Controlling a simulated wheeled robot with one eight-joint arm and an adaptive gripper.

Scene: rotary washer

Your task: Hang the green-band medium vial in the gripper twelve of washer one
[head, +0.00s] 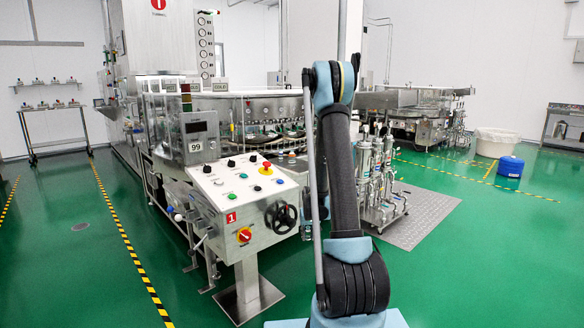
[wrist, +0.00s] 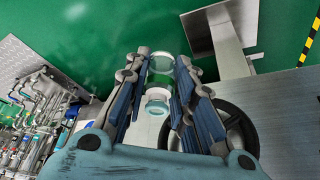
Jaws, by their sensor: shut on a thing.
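In the wrist view my gripper (wrist: 161,68) is shut on a clear glass vial (wrist: 158,97), which sits between the two blue-padded fingers. A pale greenish tint shows around the vial's glass, but I cannot clearly tell a green band. In the head view washer one (head: 268,106) is the large steel machine at left and centre, with a red "1" sign above it. Its numbered grippers are too small to tell apart, and my arm covers part of its right side. My gripper and the vial do not show in the head view.
A sloped control panel (head: 238,190) with buttons and a black handwheel (head: 281,217) stands in front of the washer. The handwheel also shows under my gripper in the wrist view (wrist: 228,132). Pipes and filter housings (head: 378,180) stand at right.

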